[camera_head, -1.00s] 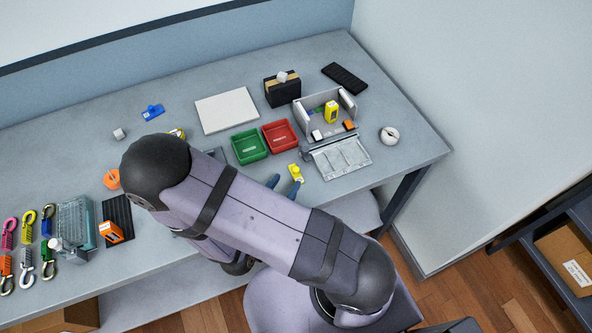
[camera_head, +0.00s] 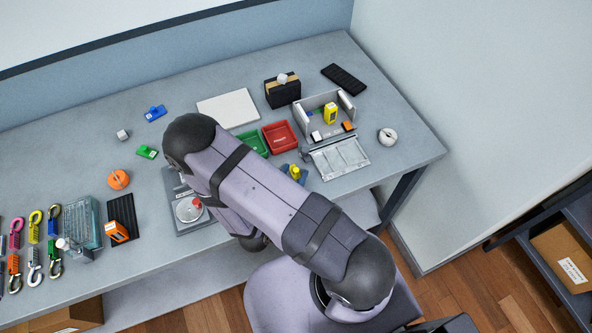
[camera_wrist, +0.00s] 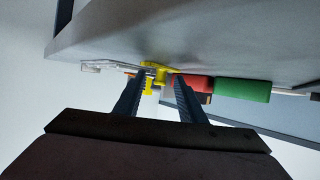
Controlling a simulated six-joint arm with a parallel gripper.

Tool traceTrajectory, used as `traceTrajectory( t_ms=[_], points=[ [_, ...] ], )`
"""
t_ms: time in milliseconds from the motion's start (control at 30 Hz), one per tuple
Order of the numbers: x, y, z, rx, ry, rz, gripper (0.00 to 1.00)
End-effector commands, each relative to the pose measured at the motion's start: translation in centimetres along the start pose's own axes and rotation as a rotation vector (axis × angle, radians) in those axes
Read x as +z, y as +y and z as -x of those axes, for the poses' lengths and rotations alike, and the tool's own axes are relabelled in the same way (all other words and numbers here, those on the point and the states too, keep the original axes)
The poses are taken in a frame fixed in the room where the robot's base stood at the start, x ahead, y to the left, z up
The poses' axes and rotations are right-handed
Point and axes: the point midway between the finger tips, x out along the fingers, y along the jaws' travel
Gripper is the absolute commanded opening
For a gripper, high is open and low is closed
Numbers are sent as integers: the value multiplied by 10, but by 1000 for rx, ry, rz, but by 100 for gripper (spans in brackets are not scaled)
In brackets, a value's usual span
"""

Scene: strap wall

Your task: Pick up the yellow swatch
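The yellow swatch (camera_head: 296,171) is on the grey bench, in front of the red tray. My gripper (camera_head: 294,173) has its blue fingers on either side of it, with the yellow showing between them. In the wrist view, the yellow swatch (camera_wrist: 155,70) lies at the tips of my gripper (camera_wrist: 159,78). The fingers are spread apart. I cannot tell whether either finger touches the swatch, and its lower part is partly hidden.
A red tray (camera_head: 293,135) and a green tray (camera_head: 262,153) stand behind the swatch. A grey open box (camera_head: 307,111) with a clear lid (camera_head: 340,158) is to the right. A scale (camera_head: 172,187), green clip (camera_head: 147,152) and orange roll (camera_head: 118,180) lie left.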

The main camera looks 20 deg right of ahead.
Motion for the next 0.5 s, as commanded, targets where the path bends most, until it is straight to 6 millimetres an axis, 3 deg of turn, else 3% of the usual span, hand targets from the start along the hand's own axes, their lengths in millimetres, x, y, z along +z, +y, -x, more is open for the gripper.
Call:
traceTrajectory(
  t_ms=[300,467,500],
  points=[
    [0,0,-4,-2,0,0,37],
    [0,0,-4,-1,0,0,1],
    [0,0,-4,-1,0,0,0]
  ],
)
